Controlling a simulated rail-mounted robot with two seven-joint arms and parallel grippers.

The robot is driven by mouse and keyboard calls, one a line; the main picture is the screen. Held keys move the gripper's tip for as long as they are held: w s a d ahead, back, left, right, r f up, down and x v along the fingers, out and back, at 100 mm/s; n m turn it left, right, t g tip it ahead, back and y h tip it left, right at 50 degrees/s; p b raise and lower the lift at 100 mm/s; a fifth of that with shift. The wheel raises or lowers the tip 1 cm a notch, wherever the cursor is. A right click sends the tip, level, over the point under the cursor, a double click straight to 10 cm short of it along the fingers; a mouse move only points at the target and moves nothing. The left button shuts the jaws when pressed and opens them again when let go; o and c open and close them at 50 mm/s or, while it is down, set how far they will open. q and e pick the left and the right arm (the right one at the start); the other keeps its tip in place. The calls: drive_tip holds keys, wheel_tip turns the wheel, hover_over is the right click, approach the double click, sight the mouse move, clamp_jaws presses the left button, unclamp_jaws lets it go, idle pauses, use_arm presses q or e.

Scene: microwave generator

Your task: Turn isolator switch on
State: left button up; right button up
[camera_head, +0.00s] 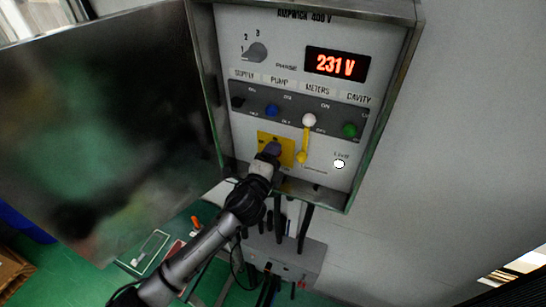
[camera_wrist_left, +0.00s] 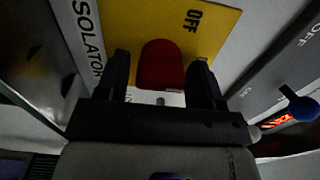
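The isolator switch shows in the left wrist view as a red handle (camera_wrist_left: 160,65) on a yellow plate (camera_wrist_left: 222,30) marked OFF, with the word ISOLATOR beside it. In the head view the yellow plate (camera_head: 289,153) is at the lower left of the control panel, and my gripper covers most of the handle. My left gripper (camera_head: 270,150) is at the plate. In the left wrist view its two dark fingers stand on either side of the handle, open, with a small gap showing on each side. My right gripper is in neither view.
The metal cabinet door (camera_head: 100,130) stands open on the left. Blue (camera_head: 272,110) and green (camera_head: 349,130) knobs sit in the row above. The display (camera_head: 336,64) reads 231 V.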

use_arm(q)
drive_tip(key=shift+o, duration=0.7)
drive_tip(key=shift+s+a, duration=0.2)
drive_tip(key=shift+s, duration=0.35)
drive_tip(key=b+v, duration=0.3)
drive_tip(key=v, duration=0.9)
drive_tip(key=shift+s+a, duration=0.2)
drive_tip(key=shift+s, duration=0.1)
